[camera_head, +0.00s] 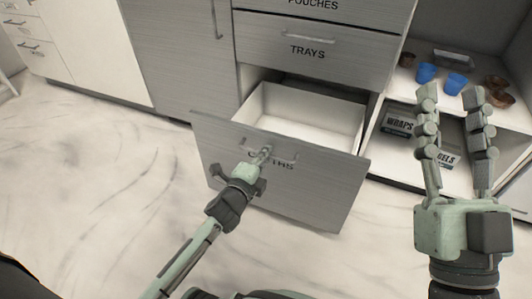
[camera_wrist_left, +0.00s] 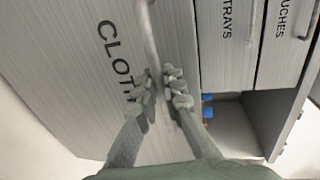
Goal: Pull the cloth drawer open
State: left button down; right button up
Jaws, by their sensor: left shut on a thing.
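The cloth drawer (camera_head: 330,190) is the lowest drawer and stands pulled well out, its white inside (camera_head: 310,112) showing and looking empty. Its grey front also fills much of the left wrist view (camera_wrist_left: 85,85), with the label partly readable. My left gripper (camera_head: 264,156) is shut on the drawer's bar handle (camera_wrist_left: 151,45), and its fingers lie either side of the bar in the left wrist view. The gripper hides part of the label in the head view. My right gripper (camera_head: 450,95) is raised at the right, open and empty, apart from the drawer.
The trays drawer (camera_head: 345,58) above is closed. Open shelves at the right hold blue cups (camera_head: 426,73), brown bowls (camera_head: 497,98) and a box marked wraps (camera_head: 398,124). Bare marble-like floor (camera_head: 90,160) lies left of the drawer.

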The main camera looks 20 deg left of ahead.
pick_arm(q)
jog(key=c, duration=1.9)
grip_release()
jog(key=v, duration=1.2)
